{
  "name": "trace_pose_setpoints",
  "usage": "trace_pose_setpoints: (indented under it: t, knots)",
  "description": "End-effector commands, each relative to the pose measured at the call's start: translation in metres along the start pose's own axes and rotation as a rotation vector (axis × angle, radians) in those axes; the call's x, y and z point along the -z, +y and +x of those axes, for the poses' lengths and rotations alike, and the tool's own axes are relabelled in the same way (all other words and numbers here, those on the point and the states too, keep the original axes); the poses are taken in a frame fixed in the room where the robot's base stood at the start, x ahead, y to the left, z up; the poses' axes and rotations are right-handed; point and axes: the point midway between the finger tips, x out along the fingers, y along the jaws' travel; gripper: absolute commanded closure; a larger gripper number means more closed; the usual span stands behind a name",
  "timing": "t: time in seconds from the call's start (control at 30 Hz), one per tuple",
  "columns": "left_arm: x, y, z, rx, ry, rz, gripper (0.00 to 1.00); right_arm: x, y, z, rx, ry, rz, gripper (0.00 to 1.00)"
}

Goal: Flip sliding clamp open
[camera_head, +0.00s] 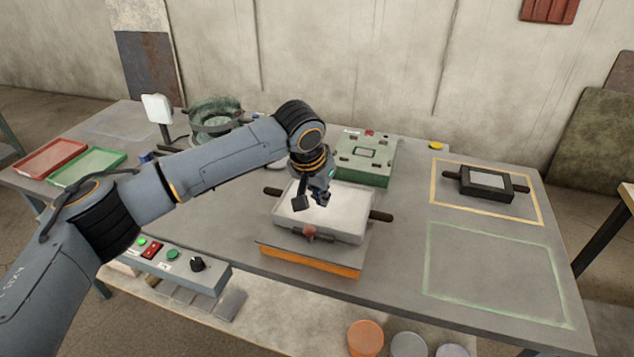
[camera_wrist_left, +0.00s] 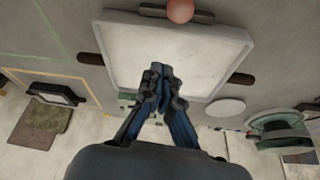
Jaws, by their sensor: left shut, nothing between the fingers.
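A white-topped box with dark side handles (camera_head: 347,211) sits on an orange-edged base (camera_head: 310,261) at the middle of the table. A pinkish-red ball knob (camera_head: 310,232), which seems to belong to the clamp, is at the middle of its near edge. In the left wrist view the knob (camera_wrist_left: 180,10) is at the top edge, partly cut off, and the clamp's position cannot be told. My left gripper (camera_head: 312,201) is above the white top (camera_wrist_left: 170,45), behind the knob and apart from it. Its fingers (camera_wrist_left: 160,72) are together and empty. My right gripper is not in view.
A green box fixture (camera_head: 378,172) stands behind the white-topped box. A control box with buttons (camera_head: 172,267) is at the near left edge. Red (camera_head: 48,160) and green (camera_head: 87,166) trays lie far left. A black handled frame (camera_head: 486,184) lies right; the green-outlined area (camera_head: 495,275) is clear.

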Motion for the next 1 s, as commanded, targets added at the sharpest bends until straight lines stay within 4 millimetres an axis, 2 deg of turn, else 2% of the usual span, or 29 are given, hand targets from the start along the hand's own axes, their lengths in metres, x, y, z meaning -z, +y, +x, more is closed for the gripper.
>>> trace_pose_setpoints:
  t: [0.1, 0.3, 0.47, 0.87, 1.0]
  knots:
    - [0.000, 0.000, 0.026, 0.001, -0.003, -0.002, 1.00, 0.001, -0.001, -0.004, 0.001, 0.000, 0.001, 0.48]
    - [-0.025, -0.001, 0.017, 0.000, 0.001, 0.002, 1.00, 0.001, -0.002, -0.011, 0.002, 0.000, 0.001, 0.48]
    - [-0.036, 0.000, 0.017, 0.001, 0.000, 0.002, 1.00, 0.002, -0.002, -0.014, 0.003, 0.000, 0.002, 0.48]
    - [-0.040, 0.000, 0.017, 0.000, 0.000, 0.000, 1.00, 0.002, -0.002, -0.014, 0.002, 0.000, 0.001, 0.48]
    - [-0.042, 0.001, 0.014, -0.001, -0.001, 0.001, 1.00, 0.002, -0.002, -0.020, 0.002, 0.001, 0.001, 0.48]
